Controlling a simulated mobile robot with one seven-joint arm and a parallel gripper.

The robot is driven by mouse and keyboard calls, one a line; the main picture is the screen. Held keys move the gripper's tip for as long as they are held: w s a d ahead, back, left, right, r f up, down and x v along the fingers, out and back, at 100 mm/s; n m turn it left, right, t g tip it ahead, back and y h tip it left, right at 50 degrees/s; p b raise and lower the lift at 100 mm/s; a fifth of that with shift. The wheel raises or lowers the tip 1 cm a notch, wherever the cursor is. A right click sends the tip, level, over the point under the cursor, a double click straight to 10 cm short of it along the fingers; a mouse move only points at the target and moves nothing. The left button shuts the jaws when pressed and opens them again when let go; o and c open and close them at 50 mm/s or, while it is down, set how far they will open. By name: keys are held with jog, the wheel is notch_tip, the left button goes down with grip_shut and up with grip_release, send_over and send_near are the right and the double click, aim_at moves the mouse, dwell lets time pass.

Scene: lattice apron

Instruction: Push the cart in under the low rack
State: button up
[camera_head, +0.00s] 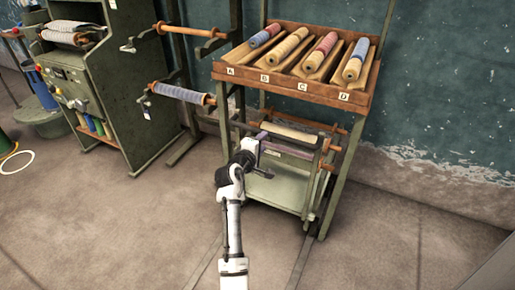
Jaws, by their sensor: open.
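The low rack (341,150) is a green metal frame under a wooden tray with bins lettered A to D. The cart (276,188), a grey-green box body with a frame and wooden rollers, sits low at the rack, at least partly between its legs. How far in it reaches is hard to tell. My gripper (264,173) is open at the cart's near upper edge, beside its dark bar. Whether it touches the cart cannot be told. My white arm comes up from the bottom and hides the cart's left side.
Two floor rails (300,262) run from the cart toward the front. A green machine cabinet (125,80) and a stand with rollers (180,95) are at left. A teal wall (440,90) is behind. The floor at right (400,230) is clear.

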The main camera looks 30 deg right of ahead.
jog(key=shift+v, duration=1.6)
jog(key=shift+r, duration=0.1)
